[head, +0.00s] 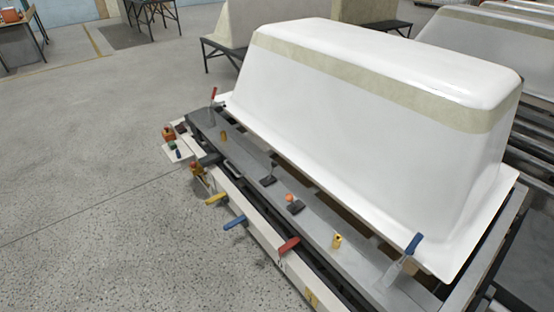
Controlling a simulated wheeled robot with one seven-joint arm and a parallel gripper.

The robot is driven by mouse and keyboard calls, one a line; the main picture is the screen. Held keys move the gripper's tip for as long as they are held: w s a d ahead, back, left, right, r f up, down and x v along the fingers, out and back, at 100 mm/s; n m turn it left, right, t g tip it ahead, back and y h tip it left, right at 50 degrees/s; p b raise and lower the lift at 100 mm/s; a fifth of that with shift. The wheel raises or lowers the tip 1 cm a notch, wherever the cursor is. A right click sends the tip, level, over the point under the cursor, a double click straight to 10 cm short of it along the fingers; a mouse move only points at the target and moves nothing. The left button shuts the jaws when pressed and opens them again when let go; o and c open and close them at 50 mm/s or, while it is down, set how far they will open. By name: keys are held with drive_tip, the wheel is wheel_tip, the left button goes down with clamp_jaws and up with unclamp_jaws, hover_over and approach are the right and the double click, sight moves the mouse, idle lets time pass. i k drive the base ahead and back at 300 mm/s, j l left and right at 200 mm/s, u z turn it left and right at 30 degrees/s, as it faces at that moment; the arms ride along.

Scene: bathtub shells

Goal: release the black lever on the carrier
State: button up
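The carrier (350,250) is a long grey frame bearing a white upside-down bathtub shell (380,130). A dark handle (210,159) sticks out at the far left of its near side, in a row with a yellow lever (216,199), a blue lever (235,222) and a red lever (289,245). A dark upright piece (269,176) stands on the top rail. I cannot tell for certain which dark piece is the black lever, or its latch state. My gripper is not in view.
A red-handled clamp (213,95) and a blue-handled clamp (412,245) stand at the rail's ends. An orange knob on a dark base (294,205) sits between. A small shelf (178,152) juts out left. Grey floor (100,180) at left is clear. More shells stand behind.

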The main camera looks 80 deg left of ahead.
sight(275, 164)
drive_tip(key=u, duration=2.5)
drive_tip(key=i+l+u, duration=0.1)
drive_tip(key=l, duration=0.2)
drive_tip(key=i+l+u, duration=0.1)
drive_tip(key=l, duration=0.25)
drive_tip(key=i, duration=0.1)
